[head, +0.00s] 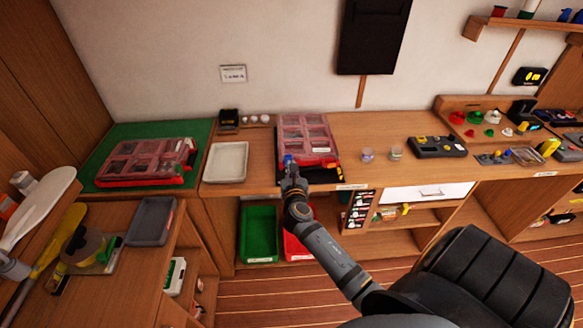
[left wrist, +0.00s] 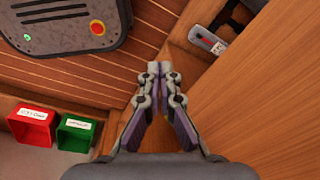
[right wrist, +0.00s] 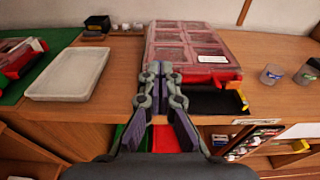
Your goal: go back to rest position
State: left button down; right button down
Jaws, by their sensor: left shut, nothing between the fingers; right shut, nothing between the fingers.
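My right gripper (head: 289,163) is at the front edge of the bench, in front of a red organizer case with clear lid windows (head: 306,136). In the right wrist view my right gripper (right wrist: 161,68) is shut and empty, with its tips overlapping the near left corner of the case (right wrist: 190,50). I cannot tell whether they touch it. My left gripper (left wrist: 160,68) shows only in the left wrist view. It is shut and empty, pointing down over the wooden floor beside a wooden panel.
A white tray (head: 226,162) lies left of the case. Another red case (head: 147,161) rests on a green mat (head: 113,136). Two small jars (head: 396,152) and a black device (head: 437,147) stand to the right. Green and red bins (head: 259,232) sit below the bench.

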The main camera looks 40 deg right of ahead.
jog(key=shift+w+d+f, duration=0.15)
jog(key=shift+d+f, duration=0.05)
jog(key=shift+d, duration=0.05)
